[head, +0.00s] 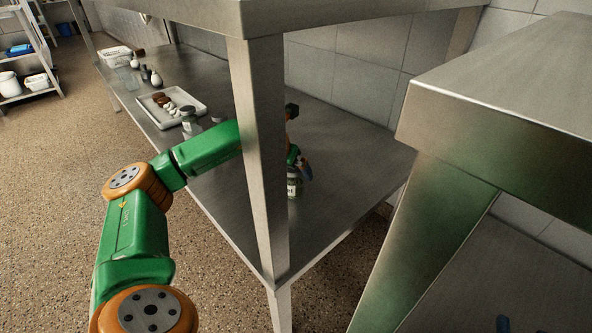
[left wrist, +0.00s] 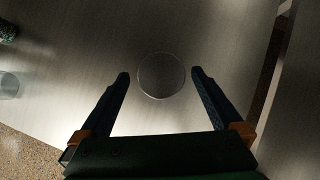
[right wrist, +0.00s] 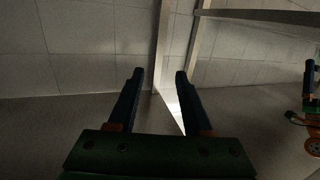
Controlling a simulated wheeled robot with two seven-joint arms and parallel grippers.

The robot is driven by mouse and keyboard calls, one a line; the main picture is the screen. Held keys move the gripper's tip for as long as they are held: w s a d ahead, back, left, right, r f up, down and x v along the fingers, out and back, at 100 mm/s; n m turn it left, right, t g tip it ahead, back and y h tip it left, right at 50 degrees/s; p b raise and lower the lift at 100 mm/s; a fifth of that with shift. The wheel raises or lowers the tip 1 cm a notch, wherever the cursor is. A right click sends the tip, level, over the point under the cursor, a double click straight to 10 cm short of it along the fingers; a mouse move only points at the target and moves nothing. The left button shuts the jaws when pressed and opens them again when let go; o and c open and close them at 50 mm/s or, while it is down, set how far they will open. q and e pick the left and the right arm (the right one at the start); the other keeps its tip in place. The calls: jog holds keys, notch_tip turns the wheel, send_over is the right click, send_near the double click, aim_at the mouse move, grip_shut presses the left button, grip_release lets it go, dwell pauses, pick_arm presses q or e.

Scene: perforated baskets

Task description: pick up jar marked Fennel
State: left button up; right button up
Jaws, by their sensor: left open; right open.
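A glass jar (head: 294,186) with a pale label stands upright on the steel table, partly hidden behind the table's post; its label is too small to read for certain. In the left wrist view a round, see-through lid or jar top (left wrist: 161,76) shows between the fingertips. My left gripper (left wrist: 160,73) is open, one finger on each side of this top, with gaps on both sides. In the head view the post hides part of the left gripper. My right gripper (right wrist: 160,73) is open and empty, facing a tiled wall and metal legs.
A second labelled jar (head: 190,124) stands beside my left forearm. A white tray (head: 198,101) with small items lies farther back, with bottles and a white basket (head: 115,56) beyond. The steel post (head: 262,170) stands in front of the left gripper. Table surface right of the jar is clear.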

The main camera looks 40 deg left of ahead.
pick_arm(q)
jog(key=b+x, duration=0.1)
jog(key=x, duration=0.2)
jog(key=shift+s+d+f, duration=0.1)
jog(key=shift+s+d, duration=0.05)
jog(key=b+x, duration=0.1)
jog(key=x, duration=0.1)
jog(key=shift+f, duration=0.2)
jog(key=c, duration=1.6)
pick_arm(e)
jog(key=s+r+n+t+y, duration=0.1)
jog(key=s+r+t+y, duration=0.3)
jog(key=r, duration=1)
jog(key=s+t, duration=0.2)
jog(key=t, duration=0.2)
jog(key=shift+a+r+t, duration=0.15)
jog(key=shift+a+t, duration=0.15)
jog(key=shift+a, duration=0.1)
